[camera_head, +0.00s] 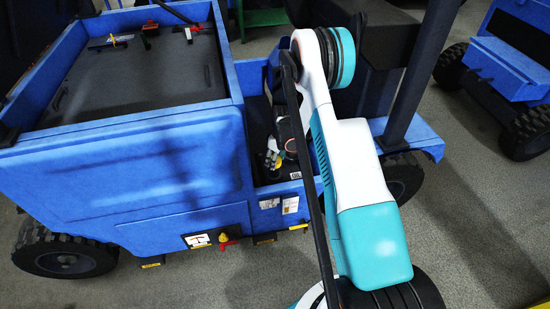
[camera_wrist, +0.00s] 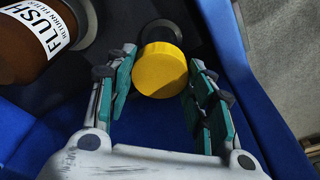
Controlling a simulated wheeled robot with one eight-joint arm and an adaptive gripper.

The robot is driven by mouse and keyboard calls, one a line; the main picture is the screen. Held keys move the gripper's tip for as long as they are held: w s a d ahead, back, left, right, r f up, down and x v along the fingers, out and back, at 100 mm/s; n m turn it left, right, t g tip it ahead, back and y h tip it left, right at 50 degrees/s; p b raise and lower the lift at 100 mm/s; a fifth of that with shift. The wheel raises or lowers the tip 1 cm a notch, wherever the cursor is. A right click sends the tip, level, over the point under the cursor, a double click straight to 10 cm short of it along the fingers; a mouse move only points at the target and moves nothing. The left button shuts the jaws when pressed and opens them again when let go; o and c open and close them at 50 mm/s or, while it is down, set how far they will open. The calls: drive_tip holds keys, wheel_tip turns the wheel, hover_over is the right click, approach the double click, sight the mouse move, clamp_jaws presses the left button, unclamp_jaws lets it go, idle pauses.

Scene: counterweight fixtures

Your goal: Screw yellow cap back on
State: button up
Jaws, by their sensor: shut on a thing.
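The yellow cap (camera_wrist: 160,72) sits between the pads of my gripper (camera_wrist: 163,66) in the wrist view, its round flat face toward the camera. My gripper is shut on it, with a teal-padded finger on each side. Behind the cap shows a dark round part (camera_wrist: 166,30), mostly covered, so I cannot tell whether the cap is seated on it or apart from it.
A brown cylinder (camera_wrist: 28,62) labelled FLUSH stands close to the left finger. Blue walls (camera_wrist: 262,110) rise close on the right. The blue cart (camera_head: 130,180) has a dark tray top with small tools. Another blue cart (camera_head: 510,65) stands at right.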

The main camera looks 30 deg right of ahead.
sight(279, 162)
drive_tip(key=o, duration=1)
drive_tip(key=shift+c, duration=0.2)
wheel_tip(279, 162, up, 12)
drive_tip(key=s, duration=0.1)
drive_tip(key=shift+s+d, duration=0.3)
drive_tip(key=shift+d, duration=0.15)
